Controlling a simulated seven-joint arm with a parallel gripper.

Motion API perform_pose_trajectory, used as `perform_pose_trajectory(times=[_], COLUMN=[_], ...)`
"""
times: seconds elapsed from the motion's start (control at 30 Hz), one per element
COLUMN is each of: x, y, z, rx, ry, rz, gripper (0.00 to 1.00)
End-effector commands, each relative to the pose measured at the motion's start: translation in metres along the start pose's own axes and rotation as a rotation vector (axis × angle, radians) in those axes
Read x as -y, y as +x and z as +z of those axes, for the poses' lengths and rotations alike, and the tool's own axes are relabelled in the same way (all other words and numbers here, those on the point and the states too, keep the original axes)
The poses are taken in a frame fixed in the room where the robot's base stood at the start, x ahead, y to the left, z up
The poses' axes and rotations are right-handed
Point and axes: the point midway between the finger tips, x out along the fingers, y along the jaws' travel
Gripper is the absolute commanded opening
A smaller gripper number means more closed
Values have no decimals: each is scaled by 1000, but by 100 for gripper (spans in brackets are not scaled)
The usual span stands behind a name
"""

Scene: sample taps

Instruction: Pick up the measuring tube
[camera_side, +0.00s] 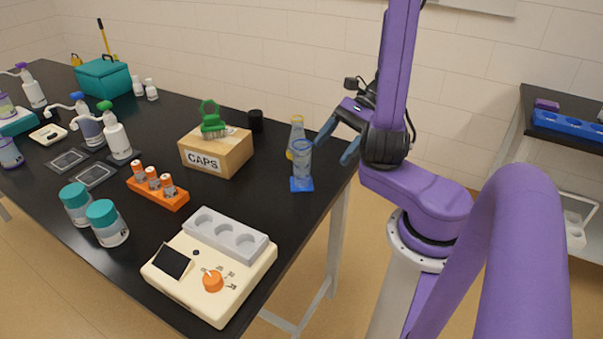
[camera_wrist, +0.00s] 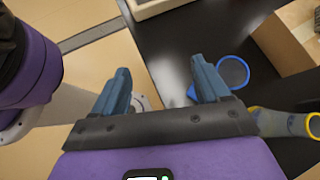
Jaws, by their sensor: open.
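The measuring tube (camera_side: 302,160) is a clear bluish cylinder standing upright on a blue square base near the table's right edge. In the wrist view its round blue rim (camera_wrist: 233,72) lies just right of the right finger, with part of the blue base showing beside that finger. My gripper (camera_side: 329,153) is open and empty, to the right of the tube in the side view, at about the height of its upper part.
A yellow-rimmed flask (camera_side: 297,128) stands close behind the tube and also shows in the wrist view (camera_wrist: 280,122). A CAPS box (camera_side: 232,158), a black cup (camera_side: 256,121) and a cream dial device (camera_side: 185,285) share the black table (camera_side: 265,200). The table in front of the tube is clear.

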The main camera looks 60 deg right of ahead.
Motion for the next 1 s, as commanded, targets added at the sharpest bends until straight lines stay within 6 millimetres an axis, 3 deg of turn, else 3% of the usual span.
perform_pose_trajectory(times=[0.37,0.7,1.0], x=[-9,-28,-38], y=[-25,-49,-58], z=[-16,-29,-34], rx=[92,172,202], ry=[328,565,645], rz=[-380,-726,-862], gripper=[75,75,75])
